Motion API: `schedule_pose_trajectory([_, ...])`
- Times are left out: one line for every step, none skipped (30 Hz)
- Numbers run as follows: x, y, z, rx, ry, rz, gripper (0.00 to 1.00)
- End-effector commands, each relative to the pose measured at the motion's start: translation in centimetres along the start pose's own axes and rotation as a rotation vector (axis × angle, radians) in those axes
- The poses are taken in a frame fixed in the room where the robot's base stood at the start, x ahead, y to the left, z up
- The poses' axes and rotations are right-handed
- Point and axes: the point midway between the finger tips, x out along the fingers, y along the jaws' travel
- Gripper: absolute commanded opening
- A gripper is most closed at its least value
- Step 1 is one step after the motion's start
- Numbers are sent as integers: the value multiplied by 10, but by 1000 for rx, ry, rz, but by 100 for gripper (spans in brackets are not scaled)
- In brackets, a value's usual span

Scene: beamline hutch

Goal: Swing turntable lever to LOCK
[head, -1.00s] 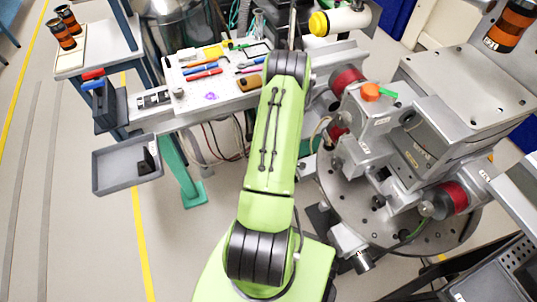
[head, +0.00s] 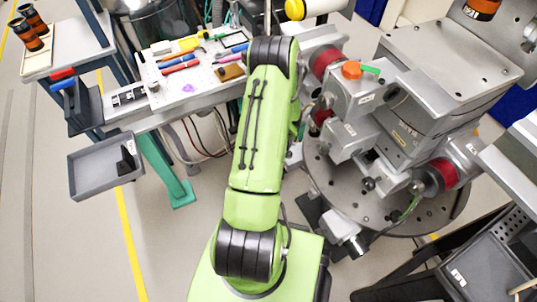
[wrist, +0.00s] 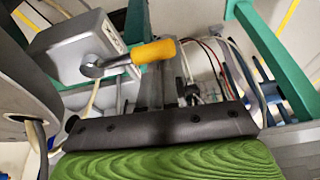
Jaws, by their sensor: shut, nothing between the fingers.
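In the wrist view a lever with a yellow-orange handle (wrist: 152,52) sticks out to the right from a metal pivot (wrist: 92,67) on a pale grey box (wrist: 75,42). Small marks on the box's side are too small to read. My gripper (wrist: 158,88) is shut and empty, its narrow fingers just below the handle in the picture. The handle covers their upper end; I cannot tell whether they touch it. In the head view the round turntable plate (head: 330,185) lies at right, and my own arm hides the gripper. The yellow lever is not discernible there.
Metal stages (head: 440,60) and a box with an orange knob (head: 352,70) crowd the turntable. A tool-covered bench board (head: 150,85) and a grey tray (head: 85,180) stand left. Cables (wrist: 210,60) and a green frame post (wrist: 275,60) are near my gripper. Floor is clear at lower left.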

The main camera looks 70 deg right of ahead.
Motion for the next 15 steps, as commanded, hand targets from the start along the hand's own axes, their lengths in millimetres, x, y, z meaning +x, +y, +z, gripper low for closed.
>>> schedule_pose_trajectory([0, 0, 3, 1, -7, 0, 0])
schedule_pose_trajectory([0, 0, 3, 1, -8, 0, 0])
schedule_pose_trajectory([0, 0, 3, 2, -8, 0, 0])
schedule_pose_trajectory([0, 0, 4, 2, -9, 0, 0])
schedule_pose_trajectory([0, 0, 4, 2, -9, 0, 0])
schedule_pose_trajectory([0, 0, 4, 2, -10, 0, 0])
schedule_pose_trajectory([0, 0, 4, 2, -11, 0, 0])
schedule_pose_trajectory([0, 0, 4, 2, -11, 0, 0])
schedule_pose_trajectory([0, 0, 4, 2, -12, 0, 0])
schedule_pose_trajectory([0, 0, 5, 2, -12, 0, 0])
schedule_pose_trajectory([0, 0, 5, 2, -12, 0, 0])
schedule_pose_trajectory([0, 0, 5, 3, -13, 0, 0])
schedule_pose_trajectory([0, 0, 5, 3, -13, 0, 0])
schedule_pose_trajectory([-1, 0, 5, 3, -14, 0, 0])
schedule_pose_trajectory([-4, 0, 5, 3, -14, 0, 0])
